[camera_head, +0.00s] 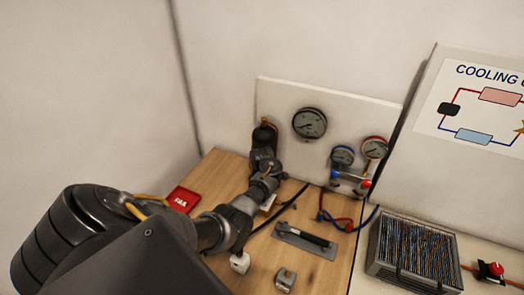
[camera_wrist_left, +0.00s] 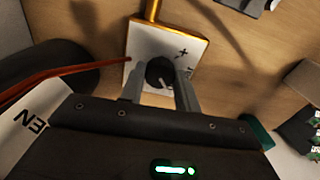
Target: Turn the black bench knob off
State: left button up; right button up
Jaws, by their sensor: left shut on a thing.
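The black bench knob (camera_wrist_left: 158,72) sits on a white plate (camera_wrist_left: 143,42) with a plus mark, in the left wrist view. A light pointer line shows on the knob. My left gripper (camera_wrist_left: 162,84) is shut on the knob, with one finger on each side of it. In the head view my left arm reaches over the wooden bench (camera_head: 225,168) towards the back. There a white edge of the plate (camera_head: 269,201) shows beside my wrist, and the knob and fingertips are hidden. My right gripper is in neither view.
A red tag (camera_head: 182,199) lies left of my arm. A dark-handled tool (camera_head: 305,238) and small white-grey blocks (camera_head: 285,279) lie to the right, with hoses and a finned unit (camera_head: 415,250) beyond.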

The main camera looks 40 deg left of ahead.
pick_arm(q)
jog(key=shift+a+r, duration=0.1)
jog(key=o, duration=1)
notch_tip(320, 180, up, 8)
jog(key=shift+r, duration=0.2)
notch_tip(320, 180, up, 2)
jog(key=shift+r, duration=0.15)
